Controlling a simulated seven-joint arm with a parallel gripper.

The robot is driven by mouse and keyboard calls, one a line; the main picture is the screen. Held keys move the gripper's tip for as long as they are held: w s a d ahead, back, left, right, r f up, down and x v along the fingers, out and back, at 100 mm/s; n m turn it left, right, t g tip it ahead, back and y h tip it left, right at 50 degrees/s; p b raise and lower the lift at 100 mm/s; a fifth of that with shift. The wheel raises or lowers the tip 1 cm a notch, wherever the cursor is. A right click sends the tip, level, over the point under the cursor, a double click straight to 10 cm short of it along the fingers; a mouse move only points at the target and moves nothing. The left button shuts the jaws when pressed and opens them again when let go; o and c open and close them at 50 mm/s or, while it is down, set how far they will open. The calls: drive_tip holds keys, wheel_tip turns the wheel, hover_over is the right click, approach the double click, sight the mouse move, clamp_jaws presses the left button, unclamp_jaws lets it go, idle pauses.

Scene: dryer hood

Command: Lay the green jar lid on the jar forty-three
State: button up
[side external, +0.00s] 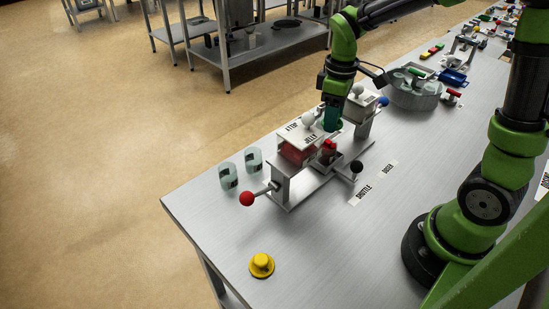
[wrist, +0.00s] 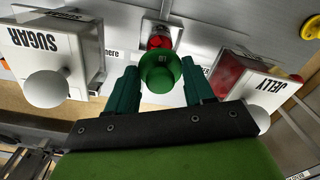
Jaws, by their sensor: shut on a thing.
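My gripper (wrist: 160,84) is shut on the green jar lid (wrist: 160,72), whose round face with a raised middle shows between the two dark green fingers in the wrist view. In the side view my gripper (side external: 332,122) is just above and behind the jelly box, and the lid cannot be made out there. Two clear jars with dark labels, one at the left (side external: 228,176) and one beside it (side external: 253,160), stand on the table left of the dryer frame. Their numbers are too small to read, so I cannot tell which is forty-three.
The jelly box (side external: 295,152) with its white-knobbed lid and the sugar box (wrist: 50,50) flank my gripper. A red thing (wrist: 160,42) sits in a small holder beyond the lid. A red-ball lever (side external: 247,198) sticks out left. A yellow knobbed piece (side external: 261,265) lies in front.

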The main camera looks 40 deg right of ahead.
sight(329, 144)
drive_tip(key=shift+f, duration=1.85)
drive_tip(key=shift+f, duration=1)
idle(1.3)
drive_tip(key=o, duration=1.4)
drive_tip(key=shift+r, duration=3.05)
drive_tip(key=s+a+r+m+t, duration=0.2)
drive_tip(key=s+r+m, duration=0.1)
drive_tip(key=s+a+r+m+t+y, duration=0.1)
drive_tip(key=s+a+r+m+t, duration=0.1)
drive_tip(key=s+r, duration=0.1)
drive_tip(key=s+a+r+m+t+y, duration=0.1)
drive_tip(key=s+a+r+m+t, duration=0.1)
drive_tip(key=s+r+m+t, duration=0.1)
drive_tip(key=shift+s+a+r+m, duration=0.15)
drive_tip(key=shift+s+r, duration=0.15)
drive_tip(key=shift+s, duration=0.15)
drive_tip(key=shift+s+a+r+m, duration=0.15)
drive_tip(key=shift+s+r, duration=0.15)
drive_tip(key=shift+s, duration=0.15)
